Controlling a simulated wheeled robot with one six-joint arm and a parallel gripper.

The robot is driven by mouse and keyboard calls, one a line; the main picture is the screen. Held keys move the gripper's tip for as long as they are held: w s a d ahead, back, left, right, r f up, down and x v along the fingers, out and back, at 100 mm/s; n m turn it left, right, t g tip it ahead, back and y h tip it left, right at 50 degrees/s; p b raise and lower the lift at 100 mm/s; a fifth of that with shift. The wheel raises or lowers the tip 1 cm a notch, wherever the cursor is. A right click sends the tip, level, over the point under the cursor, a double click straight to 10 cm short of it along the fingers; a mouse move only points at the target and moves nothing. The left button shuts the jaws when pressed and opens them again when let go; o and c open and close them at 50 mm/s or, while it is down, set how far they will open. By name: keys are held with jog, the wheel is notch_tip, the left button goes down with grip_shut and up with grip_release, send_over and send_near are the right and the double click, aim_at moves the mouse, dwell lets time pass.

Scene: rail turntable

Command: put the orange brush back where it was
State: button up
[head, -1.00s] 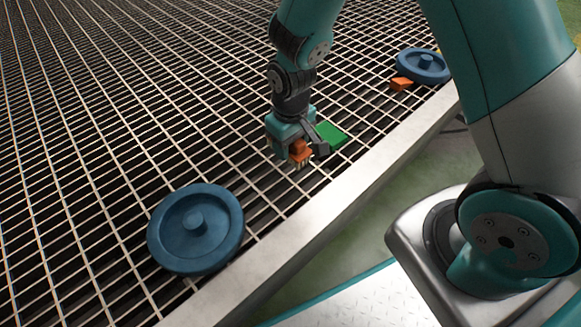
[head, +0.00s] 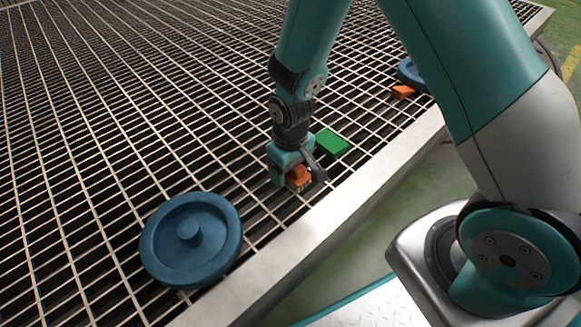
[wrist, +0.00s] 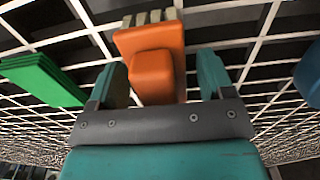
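The orange brush (head: 299,174), with pale bristles, is low over the grating near its front edge and appears to rest on it. It also shows in the wrist view (wrist: 152,70), its bristles at the top of the picture. My gripper (head: 298,180) is down around it. In the wrist view my gripper (wrist: 164,72) has its two fingers apart on either side of the brush's raised orange part, with a clear gap on the right. The fingers partly hide the brush in the head view.
A large blue disc with a knob (head: 190,238) lies at front left. A small orange block (head: 402,91) and another blue disc (head: 408,72) are farther right. The metal border (head: 300,235) edges the grating.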

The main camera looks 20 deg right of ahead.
jog(key=shift+r, duration=0.1)
notch_tip(320, 180, up, 12)
jog(key=p, duration=0.6)
jog(key=shift+s, duration=0.1)
jog(key=s+a+r+n+y, duration=0.1)
jog(key=s+a+r+y, duration=0.1)
jog(key=s+r, duration=0.7)
jog(key=s+a+r+n+y, duration=0.2)
jog(key=s+r, duration=0.7)
jog(key=r, duration=0.3)
jog(key=shift+a, duration=0.35)
